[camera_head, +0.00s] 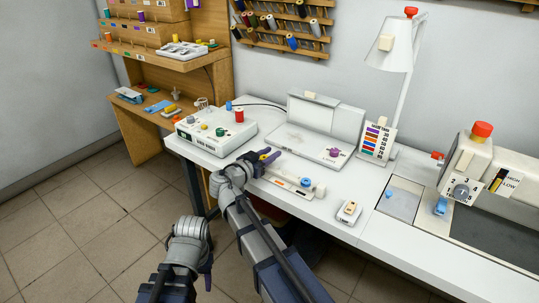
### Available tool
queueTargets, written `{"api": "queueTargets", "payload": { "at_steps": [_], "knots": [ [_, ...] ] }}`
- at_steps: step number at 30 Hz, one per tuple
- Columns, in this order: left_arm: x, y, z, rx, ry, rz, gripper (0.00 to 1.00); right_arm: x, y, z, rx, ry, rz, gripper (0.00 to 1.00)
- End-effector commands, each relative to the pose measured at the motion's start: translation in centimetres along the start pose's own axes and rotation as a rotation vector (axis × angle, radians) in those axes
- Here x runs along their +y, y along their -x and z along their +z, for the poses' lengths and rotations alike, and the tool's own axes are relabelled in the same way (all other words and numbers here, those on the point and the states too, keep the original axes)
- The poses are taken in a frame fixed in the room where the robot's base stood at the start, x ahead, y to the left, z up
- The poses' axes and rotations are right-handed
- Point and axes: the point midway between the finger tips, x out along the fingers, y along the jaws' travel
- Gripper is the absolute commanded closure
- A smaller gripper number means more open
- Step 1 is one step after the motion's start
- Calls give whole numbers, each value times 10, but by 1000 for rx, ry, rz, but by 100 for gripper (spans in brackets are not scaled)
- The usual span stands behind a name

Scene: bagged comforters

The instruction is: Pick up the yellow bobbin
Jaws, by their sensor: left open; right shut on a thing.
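My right gripper (266,157) reaches over the front edge of the white table (337,207), just left of a white tray. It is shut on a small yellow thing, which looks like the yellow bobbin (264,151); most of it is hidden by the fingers. I cannot tell whether it touches the surface below. My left gripper (208,272) is open and empty, low in front of the table over the tiled floor.
A white tray (291,181) with a blue-topped piece lies beside my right gripper. Behind are a control box (215,135) with a red spool (239,116), a white platform (302,144) and a lamp (391,50). A sewing machine (470,165) stands at right.

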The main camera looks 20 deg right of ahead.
Motion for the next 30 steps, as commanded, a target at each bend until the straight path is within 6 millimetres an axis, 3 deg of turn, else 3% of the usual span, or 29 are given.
{"api": "queueTargets", "payload": {
  "at_steps": [1,12,24,30],
  "knots": [
    [-1,14,1,0,0,1,50,0,2,-14,0,0,0,100],
    [-7,70,4,0,0,1,50,0,11,-70,0,0,0,100],
    [-8,86,5,0,0,1,50,0,13,-85,0,0,0,100],
    [-11,115,7,0,0,1,50,0,17,-114,0,0,0,100]
  ]
}}
